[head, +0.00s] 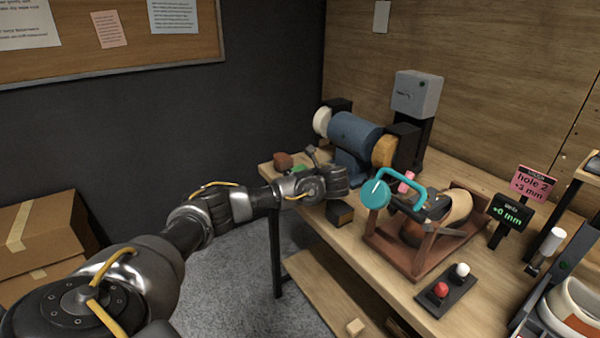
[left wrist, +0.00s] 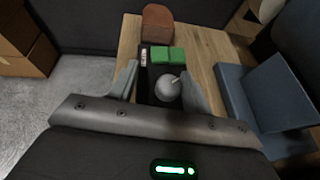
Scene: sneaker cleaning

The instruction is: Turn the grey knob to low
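In the left wrist view a round grey knob (left wrist: 168,90) with a small light pointer toward the upper right sits on a dark base. A green block (left wrist: 162,56) and a small pale label (left wrist: 144,57) lie just beyond it. My left gripper (left wrist: 160,67) is open, one finger on each side of the knob. A gap shows at the left finger; I cannot tell whether the right finger touches. In the head view my left gripper (head: 312,158) is at the bench's far left corner, and the knob cannot be made out there. My right gripper is not in view.
A reddish-brown block (head: 284,160) stands beyond the gripper. A blue bench grinder (head: 355,134) stands close to its right. A brown wooden stand (head: 395,247) with a turquoise handle (head: 400,174) is nearer. A grey box (head: 418,92) stands on a post behind. The bench front has some bare wood.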

